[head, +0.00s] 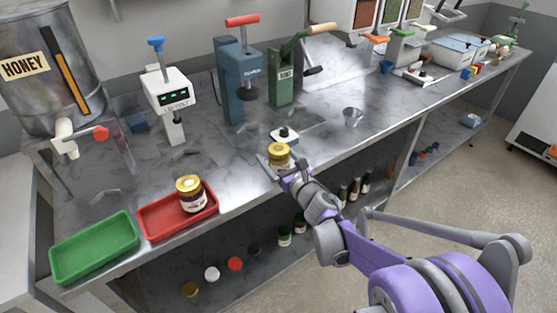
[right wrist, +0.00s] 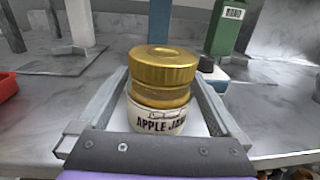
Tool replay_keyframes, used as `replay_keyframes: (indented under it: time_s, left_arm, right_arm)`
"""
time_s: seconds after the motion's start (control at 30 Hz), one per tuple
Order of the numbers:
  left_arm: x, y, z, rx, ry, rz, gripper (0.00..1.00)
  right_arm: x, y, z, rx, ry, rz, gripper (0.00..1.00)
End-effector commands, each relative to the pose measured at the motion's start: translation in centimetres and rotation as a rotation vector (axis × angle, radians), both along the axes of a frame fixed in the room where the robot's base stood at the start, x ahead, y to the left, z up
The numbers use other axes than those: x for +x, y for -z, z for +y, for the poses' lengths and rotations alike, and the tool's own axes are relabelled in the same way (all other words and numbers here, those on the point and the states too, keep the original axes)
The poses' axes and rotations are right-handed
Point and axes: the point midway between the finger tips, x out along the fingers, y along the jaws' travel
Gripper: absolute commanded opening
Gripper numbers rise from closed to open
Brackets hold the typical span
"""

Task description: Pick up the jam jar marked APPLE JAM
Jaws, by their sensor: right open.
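The jam jar (right wrist: 160,105) marked APPLE JAM has a gold lid and a white label, and it stands upright. In the head view, the same jar (head: 279,153) is near the front edge of the steel counter. My right gripper (head: 274,163) is open at the jar. In the right wrist view, the fingers of my right gripper (right wrist: 160,84) lie on both sides of the jar, with small gaps showing. My left gripper is not in view.
A red tray (head: 152,227) holds another gold-lidded jar (head: 191,194), with a green tray (head: 94,247) beside it. A small scale-like device (head: 285,137) and a green press (head: 284,85) stand behind the APPLE JAM jar.

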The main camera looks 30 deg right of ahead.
Motion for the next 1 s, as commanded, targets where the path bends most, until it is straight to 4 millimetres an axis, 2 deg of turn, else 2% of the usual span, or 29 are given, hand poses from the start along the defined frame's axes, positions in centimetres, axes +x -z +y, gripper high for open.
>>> replay_keyframes:
  time_s: [0.13,0.37,0.9,0.93,1.0]
  left_arm:
    - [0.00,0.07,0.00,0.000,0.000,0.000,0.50]
    - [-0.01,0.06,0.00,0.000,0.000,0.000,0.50]
    - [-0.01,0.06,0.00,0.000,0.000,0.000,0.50]
    - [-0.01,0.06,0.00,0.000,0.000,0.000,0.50]
    - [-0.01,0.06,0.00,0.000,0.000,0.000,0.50]
  right_arm:
    - [1.37,0.00,0.11,0.001,-0.002,0.000,1.00]
    - [1.47,-0.01,0.07,0.001,-0.001,0.000,1.00]
    - [1.43,0.00,0.07,0.001,-0.001,0.000,0.05]
    - [1.42,0.00,0.07,0.001,-0.001,0.000,0.00]
    - [1.42,-0.04,0.07,0.001,-0.001,-0.001,0.00]
